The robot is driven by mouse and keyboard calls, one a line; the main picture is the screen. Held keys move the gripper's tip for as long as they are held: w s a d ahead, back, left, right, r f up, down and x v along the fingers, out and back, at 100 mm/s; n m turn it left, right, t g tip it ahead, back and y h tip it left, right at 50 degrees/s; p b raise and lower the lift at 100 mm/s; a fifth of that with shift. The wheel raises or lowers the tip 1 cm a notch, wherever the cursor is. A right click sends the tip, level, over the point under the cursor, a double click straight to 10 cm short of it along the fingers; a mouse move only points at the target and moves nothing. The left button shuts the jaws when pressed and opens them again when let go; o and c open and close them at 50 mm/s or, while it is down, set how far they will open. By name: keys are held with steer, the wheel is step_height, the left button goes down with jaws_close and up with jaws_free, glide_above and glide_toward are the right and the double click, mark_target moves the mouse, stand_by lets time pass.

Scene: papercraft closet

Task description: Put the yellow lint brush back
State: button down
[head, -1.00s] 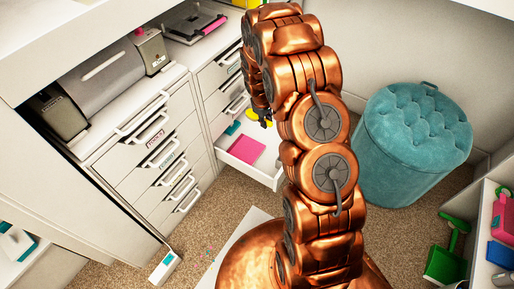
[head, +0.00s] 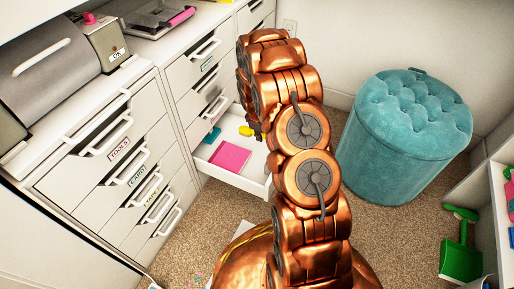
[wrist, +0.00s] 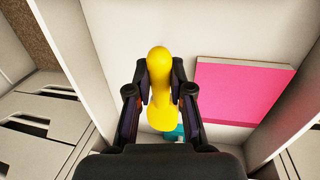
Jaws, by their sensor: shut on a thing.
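The yellow lint brush (wrist: 160,85) is between the two dark fingers of my gripper (wrist: 158,95) in the wrist view. My gripper is shut on it. In the head view a bit of the brush (head: 246,130) shows beside the end of my arm, over an open white drawer (head: 258,186). The brush appears above or within the drawer; its height over the drawer floor is hard to tell. A flat pink item (head: 230,157) and a small teal item (head: 212,135) lie in the drawer. My fingers are mostly hidden in the head view.
Labelled drawer cabinets (head: 120,150) stand along the left. A teal tufted ottoman (head: 408,140) stands right of my arm. A green dustpan (head: 460,258) is at the lower right by a white shelf (head: 500,225). Carpet is clear between the drawer and ottoman.

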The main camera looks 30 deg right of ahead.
mark_target(261, 149)
step_height(261, 149, down, 7)
steer(key=shift+f+b, duration=0.1)
steer(key=shift+b, duration=1.15)
steer(key=c, duration=1)
jaws_free()
steer(key=shift+c, duration=0.2)
